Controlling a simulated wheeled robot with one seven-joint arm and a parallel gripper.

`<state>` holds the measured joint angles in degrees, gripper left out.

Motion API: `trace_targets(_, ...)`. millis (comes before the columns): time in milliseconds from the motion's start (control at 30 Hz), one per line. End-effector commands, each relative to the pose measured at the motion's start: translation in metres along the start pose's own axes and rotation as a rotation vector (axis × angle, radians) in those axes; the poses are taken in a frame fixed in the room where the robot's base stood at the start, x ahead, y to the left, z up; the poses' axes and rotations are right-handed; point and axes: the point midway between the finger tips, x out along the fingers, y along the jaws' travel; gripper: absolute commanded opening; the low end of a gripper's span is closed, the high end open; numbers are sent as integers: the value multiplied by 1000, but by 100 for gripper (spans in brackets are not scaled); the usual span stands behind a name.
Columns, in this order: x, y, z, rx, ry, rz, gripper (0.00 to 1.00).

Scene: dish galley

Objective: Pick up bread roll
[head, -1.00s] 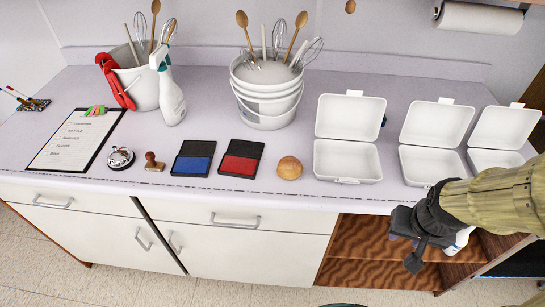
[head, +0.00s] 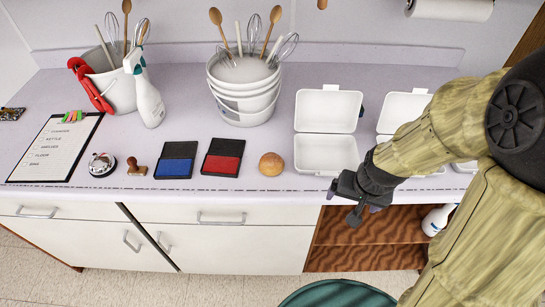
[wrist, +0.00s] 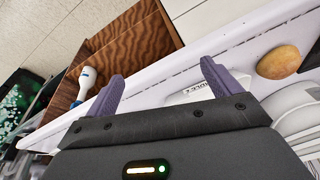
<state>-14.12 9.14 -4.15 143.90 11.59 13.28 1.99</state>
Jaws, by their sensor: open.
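The bread roll (head: 271,164) is round and golden brown. It sits on the counter near the front edge, between the red ink pad and the first open white box. It also shows in the wrist view (wrist: 279,62), at the upper right. My gripper (head: 348,207) is at the counter's front edge, to the right of the roll and apart from it. In the wrist view my two purple fingers (wrist: 163,82) are spread wide with nothing between them.
Open white boxes (head: 327,153) stand right of the roll, partly behind my arm. A red ink pad (head: 223,158) and a blue ink pad (head: 175,160) lie to its left. A stack of white buckets (head: 243,95) with utensils stands behind. A spray bottle (head: 437,219) is on the shelf below.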

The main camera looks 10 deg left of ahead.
Motion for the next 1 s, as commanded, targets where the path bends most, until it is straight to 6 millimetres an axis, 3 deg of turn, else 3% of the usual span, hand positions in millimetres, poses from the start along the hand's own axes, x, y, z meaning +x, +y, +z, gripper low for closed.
trace_targets(100,0,-40,-8,24,-6,-13,90)
trace_targets(400,20,-116,-6,97,44,37,90)
trace_targets(733,30,-178,16,115,223,146,90)
trace_targets(1000,17,-215,38,84,474,200,90)
